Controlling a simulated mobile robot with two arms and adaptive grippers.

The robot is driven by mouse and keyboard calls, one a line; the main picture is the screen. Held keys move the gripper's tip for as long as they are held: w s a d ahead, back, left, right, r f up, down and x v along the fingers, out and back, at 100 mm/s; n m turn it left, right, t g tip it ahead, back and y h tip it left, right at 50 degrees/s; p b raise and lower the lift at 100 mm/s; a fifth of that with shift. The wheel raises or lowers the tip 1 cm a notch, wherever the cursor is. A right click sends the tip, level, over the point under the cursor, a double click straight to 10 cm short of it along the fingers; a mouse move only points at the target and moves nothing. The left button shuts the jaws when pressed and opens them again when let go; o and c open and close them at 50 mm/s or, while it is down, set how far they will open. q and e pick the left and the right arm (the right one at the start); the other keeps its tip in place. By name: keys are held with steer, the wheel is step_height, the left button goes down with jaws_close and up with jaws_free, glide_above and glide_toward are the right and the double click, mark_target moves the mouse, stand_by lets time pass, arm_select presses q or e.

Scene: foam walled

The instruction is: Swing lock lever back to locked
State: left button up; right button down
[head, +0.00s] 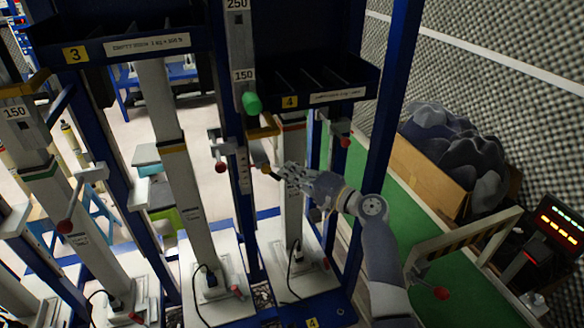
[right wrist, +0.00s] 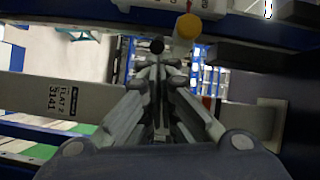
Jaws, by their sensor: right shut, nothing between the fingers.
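In the head view, my right gripper (head: 278,172) is at the grey column of station 4, just right of a short tan lever (head: 258,154) with a small dark tip. In the right wrist view, the fingers (right wrist: 158,68) are closed together with nothing between them. A round black knob (right wrist: 157,46) shows just beyond the fingertips; I cannot tell whether they touch it. Which part is the lock lever is not certain. My left gripper is out of view.
Red-knobbed levers stand nearby, one left (head: 220,167) and one right (head: 345,142). A blue post (head: 385,120) rises close beside my right arm. A cardboard box (head: 425,168) with dark lumps stands at the right.

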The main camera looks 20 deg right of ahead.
steer(key=shift+s+a+m+t+h+p, duration=0.75)
steer(key=shift+a+m+h+p, duration=0.35)
steer(key=shift+h+p, duration=0.25)
steer(key=shift+s, duration=0.2)
